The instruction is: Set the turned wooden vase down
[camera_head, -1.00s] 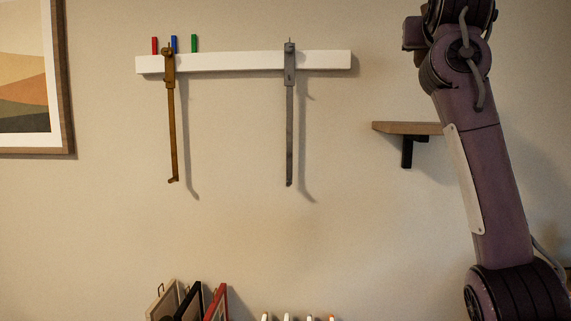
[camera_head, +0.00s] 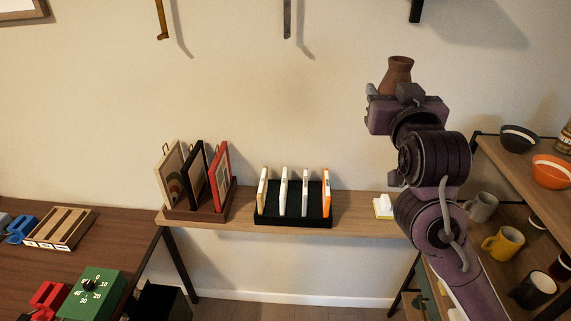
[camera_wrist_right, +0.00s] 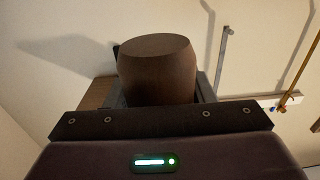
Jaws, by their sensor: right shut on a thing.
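The turned wooden vase (camera_head: 398,72) is brown with a narrow neck, and it stands up out of my right gripper (camera_head: 391,91) in front of the bare wall in the head view. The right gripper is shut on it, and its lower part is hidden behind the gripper. In the right wrist view the vase (camera_wrist_right: 157,72) fills the middle, between the dark fingers, with its flat brown end toward the top. My left gripper is not in view.
A narrow wooden shelf (camera_head: 355,212) bears a brown rack (camera_head: 182,214) of frames, a black rack (camera_head: 290,219) and a small white item (camera_head: 384,205). A shelf unit (camera_head: 508,172) with bowls and mugs stands at right. A dark table (camera_head: 25,265) stands at left.

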